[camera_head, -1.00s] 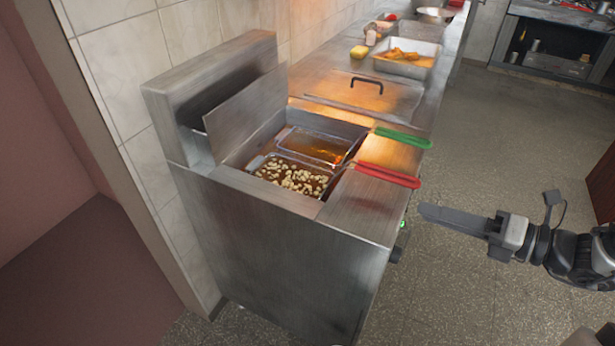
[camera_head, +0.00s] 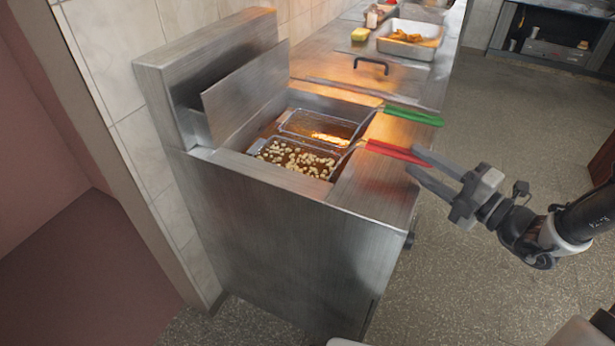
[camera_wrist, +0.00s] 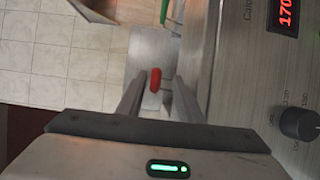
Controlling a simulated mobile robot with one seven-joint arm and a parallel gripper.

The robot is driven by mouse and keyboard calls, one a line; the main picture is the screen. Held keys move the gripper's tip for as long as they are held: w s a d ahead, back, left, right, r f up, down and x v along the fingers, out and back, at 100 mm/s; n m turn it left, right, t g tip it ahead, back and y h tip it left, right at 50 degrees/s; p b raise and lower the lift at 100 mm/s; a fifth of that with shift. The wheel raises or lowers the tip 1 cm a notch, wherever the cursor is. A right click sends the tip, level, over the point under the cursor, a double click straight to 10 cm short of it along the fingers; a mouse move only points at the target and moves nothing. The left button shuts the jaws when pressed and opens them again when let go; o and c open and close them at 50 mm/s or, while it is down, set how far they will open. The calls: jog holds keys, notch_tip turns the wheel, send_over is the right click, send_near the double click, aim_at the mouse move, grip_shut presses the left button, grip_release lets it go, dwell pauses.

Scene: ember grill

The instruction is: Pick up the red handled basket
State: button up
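The red handled basket (camera_head: 300,160) sits in the fryer's front well, with many pale pieces in it. Its red handle (camera_head: 397,153) sticks out to the right over the steel top. My gripper (camera_head: 415,163) is at the tip of the red handle, its two fingers apart. In the wrist view the red handle (camera_wrist: 155,80) shows end-on between the fingers of my gripper (camera_wrist: 156,86), with gaps on both sides. I cannot tell whether the handle's end is between the fingertips or just beyond them.
A second basket with a green handle (camera_head: 413,116) sits right behind. The fryer (camera_head: 285,240) has a raised lid panel (camera_head: 245,90). A knob (camera_wrist: 300,124) and red display (camera_wrist: 285,14) are on its front. A food tray (camera_head: 408,50) stands farther back.

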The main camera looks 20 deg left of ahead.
aim_at(402, 148)
jog(key=x, duration=0.2)
jog(key=b+x, duration=0.1)
jog(key=x, duration=0.2)
jog(key=shift+w+a+r+b, duration=0.2)
jog(key=shift+a+r+b, duration=0.1)
jog(key=shift+r+b, duration=0.1)
grip_shut()
